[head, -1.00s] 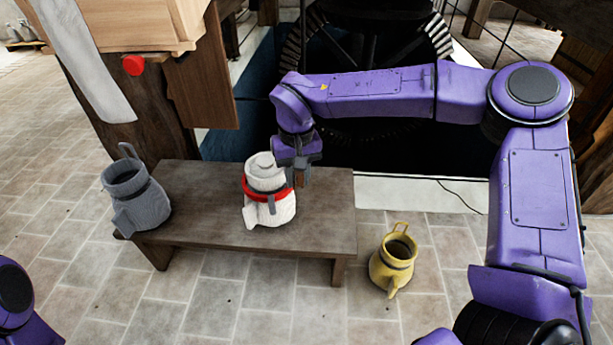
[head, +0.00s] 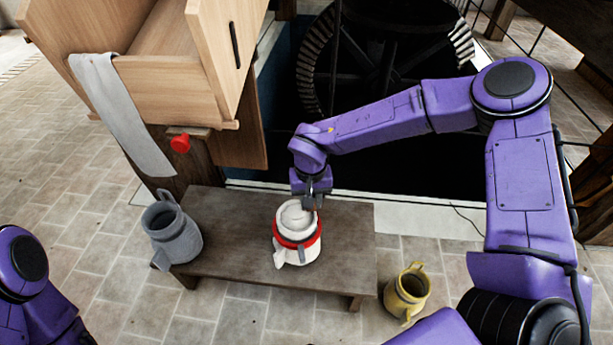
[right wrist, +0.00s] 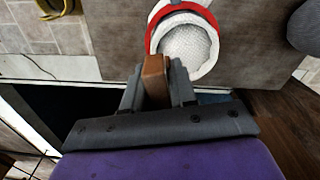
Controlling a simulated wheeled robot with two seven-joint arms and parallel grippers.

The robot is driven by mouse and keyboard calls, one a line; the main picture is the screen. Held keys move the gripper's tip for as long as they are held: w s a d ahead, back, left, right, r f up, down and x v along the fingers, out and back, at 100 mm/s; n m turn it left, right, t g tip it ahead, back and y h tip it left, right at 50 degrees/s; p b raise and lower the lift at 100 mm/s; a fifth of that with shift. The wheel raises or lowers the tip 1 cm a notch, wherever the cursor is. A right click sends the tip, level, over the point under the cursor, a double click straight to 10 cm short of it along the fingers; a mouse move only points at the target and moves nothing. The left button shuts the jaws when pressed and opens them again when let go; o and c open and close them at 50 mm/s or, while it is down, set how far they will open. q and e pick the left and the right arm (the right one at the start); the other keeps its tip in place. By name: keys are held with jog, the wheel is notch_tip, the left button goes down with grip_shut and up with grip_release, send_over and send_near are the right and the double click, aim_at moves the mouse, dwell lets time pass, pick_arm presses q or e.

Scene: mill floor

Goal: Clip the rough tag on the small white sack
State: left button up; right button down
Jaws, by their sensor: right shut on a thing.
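The small white sack (head: 298,256) stands upright on the dark wooden bench, with a red band round its neck. It also shows in the right wrist view (right wrist: 188,45), seen from above. My right gripper (head: 314,203) is at the sack's back right, close to its rim. In the right wrist view it is shut on a flat brown piece, seemingly the rough tag (right wrist: 155,80), whose tip is at the red band. I cannot tell whether the tag touches the sack. My left gripper is out of view.
A grey sack or jug (head: 172,240) stands on the bench's left end. A yellow one (head: 407,292) stands on the floor at right. The bench (head: 235,230) is otherwise clear.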

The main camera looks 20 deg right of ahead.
aim_at(312, 224)
jog(key=m+p, duration=0.1)
jog(key=p, duration=0.1)
jog(key=s+r+m+p, duration=0.1)
jog(key=p, duration=0.1)
jog(key=r+m+p, duration=0.1)
jog(key=p, duration=0.1)
jog(key=shift+s+d, duration=0.15)
jog(key=shift+s, duration=0.05)
jog(key=f+m+p, duration=0.1)
jog(key=m, duration=0.1)
jog(key=m+p, duration=0.1)
jog(key=shift+f+m, duration=0.4)
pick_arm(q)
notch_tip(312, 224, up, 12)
pick_arm(e)
jog(key=shift+w+f+m, duration=0.15)
jog(key=shift+f+m, duration=0.1)
jog(key=shift+m, duration=0.25)
jog(key=shift+w+a+f+m, duration=0.15)
jog(key=shift+a+f+m, duration=0.05)
jog(key=shift+f+m, duration=0.2)
jog(key=shift+f+b, duration=2.25)
jog(key=shift+f, duration=0.05)
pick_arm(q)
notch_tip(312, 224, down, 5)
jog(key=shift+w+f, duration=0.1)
pick_arm(e)
jog(key=shift+r, duration=0.1)
